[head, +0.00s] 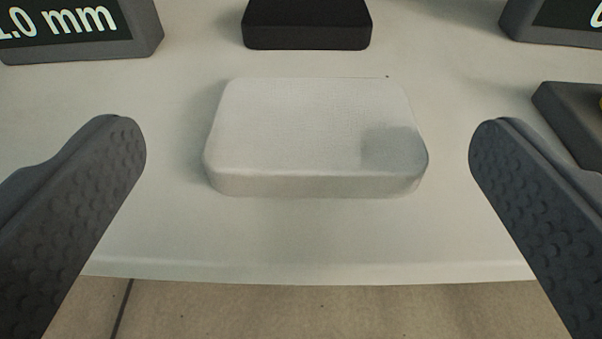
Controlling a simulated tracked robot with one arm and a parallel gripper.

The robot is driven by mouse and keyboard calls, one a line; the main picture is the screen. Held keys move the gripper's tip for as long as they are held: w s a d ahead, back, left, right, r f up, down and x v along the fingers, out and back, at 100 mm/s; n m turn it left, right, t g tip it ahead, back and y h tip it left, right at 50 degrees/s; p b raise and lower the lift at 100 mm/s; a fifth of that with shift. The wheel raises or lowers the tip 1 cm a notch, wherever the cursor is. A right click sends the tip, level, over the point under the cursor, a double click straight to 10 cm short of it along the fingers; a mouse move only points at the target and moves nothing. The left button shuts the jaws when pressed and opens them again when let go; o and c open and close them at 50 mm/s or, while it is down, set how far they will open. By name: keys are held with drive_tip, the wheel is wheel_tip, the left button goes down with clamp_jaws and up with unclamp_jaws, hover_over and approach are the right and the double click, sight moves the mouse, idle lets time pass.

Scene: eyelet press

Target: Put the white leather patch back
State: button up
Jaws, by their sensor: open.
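The white leather patch (300,130) is a thick, off-white rounded block. It lies flat on the pale table near its front edge, in the middle of the head view. My gripper (307,150) is open, with one dark studded finger at the left of the patch and one at the right. There is a clear gap between each finger and the patch, and nothing is held. A soft shadow falls on the patch's right part.
A black block (307,24) stands behind the patch. Dark-framed displays stand at the back left (80,30), reading about "1.0 mm", and back right (560,22). A dark object (572,125) sits at the right edge. The pale table's (300,255) front edge is close, with tiled floor below.

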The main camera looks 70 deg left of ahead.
drive_tip(key=p+v, duration=0.1)
drive_tip(key=v, duration=0.6)
drive_tip(key=shift+d+p, duration=0.15)
drive_tip(key=shift+p, duration=0.15)
drive_tip(key=shift+w+r, duration=0.1)
drive_tip(key=shift+r, duration=0.05)
